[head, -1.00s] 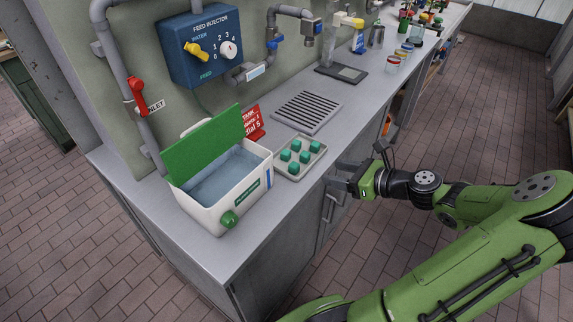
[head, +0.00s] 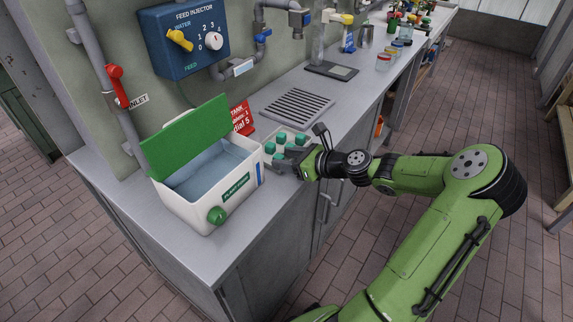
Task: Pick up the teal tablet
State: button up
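Several teal tablets (head: 281,137) sit in a small pale tray (head: 270,157) on the grey counter, right of the white tank. My gripper (head: 283,168) is at the tray's front right, reaching in from the right over the counter edge. Its dark fingers and the arm hide the front part of the tray and any tablets there. From this view I cannot tell whether the fingers are open or shut, or whether they touch a tablet.
A white tank (head: 205,190) with a raised green lid (head: 187,136) and a green knob stands left of the tray. A slotted drain plate (head: 297,107) lies behind it. A red sign (head: 241,118) stands between tank and plate. Jars (head: 384,62) stand farther along the counter.

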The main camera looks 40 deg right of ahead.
jog(key=shift+s+f, duration=0.2)
jog(key=shift+f, duration=0.55)
grip_shut()
jog(key=shift+d+r, duration=0.1)
notch_tip(320, 180, up, 10)
jog(key=p, duration=0.5)
jog(key=shift+w, duration=0.3)
